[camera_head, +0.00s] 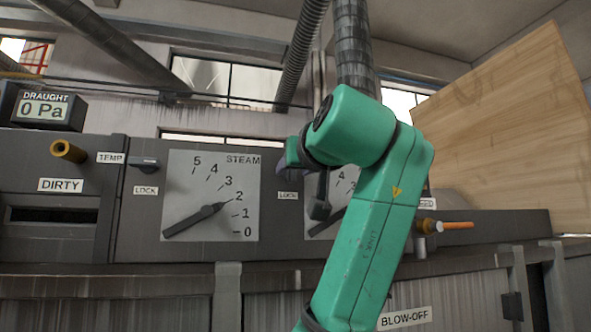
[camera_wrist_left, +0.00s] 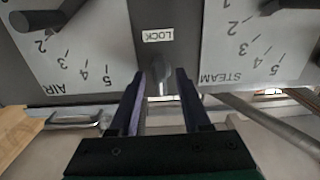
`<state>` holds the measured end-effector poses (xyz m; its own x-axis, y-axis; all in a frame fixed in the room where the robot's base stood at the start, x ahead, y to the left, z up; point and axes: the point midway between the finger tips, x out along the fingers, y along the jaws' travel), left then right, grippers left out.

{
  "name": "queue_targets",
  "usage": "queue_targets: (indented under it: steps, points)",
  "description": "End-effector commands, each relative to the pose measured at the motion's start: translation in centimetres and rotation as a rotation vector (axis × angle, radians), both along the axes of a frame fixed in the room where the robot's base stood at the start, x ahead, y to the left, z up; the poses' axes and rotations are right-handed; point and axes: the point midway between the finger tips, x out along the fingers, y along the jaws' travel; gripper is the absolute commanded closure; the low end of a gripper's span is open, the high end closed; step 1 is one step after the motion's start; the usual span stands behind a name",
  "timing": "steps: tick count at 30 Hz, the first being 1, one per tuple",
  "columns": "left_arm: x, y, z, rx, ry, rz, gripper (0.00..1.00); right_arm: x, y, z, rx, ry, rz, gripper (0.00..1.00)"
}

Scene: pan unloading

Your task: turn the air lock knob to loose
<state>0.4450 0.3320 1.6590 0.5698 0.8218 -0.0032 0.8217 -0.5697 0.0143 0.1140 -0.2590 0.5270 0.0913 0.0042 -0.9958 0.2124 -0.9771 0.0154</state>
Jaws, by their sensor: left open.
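The air lock knob (camera_wrist_left: 160,84) is a small grey knob on the dark panel strip between the air dial (camera_wrist_left: 68,50) and the steam dial (camera_wrist_left: 255,45). The wrist view is upside down, with the LOCK label (camera_wrist_left: 158,35) above the knob. My left gripper (camera_wrist_left: 161,74) is open, with one dark finger on each side of the knob; I cannot tell whether either touches it. In the head view my left gripper (camera_head: 290,171) is mostly hidden by my green arm, and the air lock knob is hidden there. My right gripper is not in view.
The steam dial plate (camera_head: 211,180) is left of my arm, with another LOCK label (camera_head: 146,190) and a dark knob (camera_head: 145,162) beside it. An orange-tipped handle (camera_head: 455,225) sticks out at right. A large wooden board (camera_head: 520,120) stands at the far right.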

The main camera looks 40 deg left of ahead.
Motion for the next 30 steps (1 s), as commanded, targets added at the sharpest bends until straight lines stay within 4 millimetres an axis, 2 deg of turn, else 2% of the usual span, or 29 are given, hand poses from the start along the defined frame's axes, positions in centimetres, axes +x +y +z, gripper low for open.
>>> queue_targets:
  steps: [5,8,15,19,23,30]
  points:
    - [-0.7,-1.0,-0.1,0.001,-0.002,-0.002,0.53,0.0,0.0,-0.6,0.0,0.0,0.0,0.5]
    - [-2.0,-2.9,-0.3,0.002,-0.004,-0.003,0.53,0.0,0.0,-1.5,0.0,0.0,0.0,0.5]
    - [-6.1,-8.9,-0.2,0.003,-0.002,-0.004,0.53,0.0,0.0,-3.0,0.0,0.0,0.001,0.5]
    - [-7.6,-11.1,-0.1,0.001,0.001,-0.002,0.53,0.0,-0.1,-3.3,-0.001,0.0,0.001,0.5]
    - [-8.2,-12.0,0.0,0.001,0.001,-0.001,0.53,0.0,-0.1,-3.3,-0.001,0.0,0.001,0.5]
    - [-8.3,-12.0,0.0,0.0,0.001,0.0,0.53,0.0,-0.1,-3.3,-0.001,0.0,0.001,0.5]
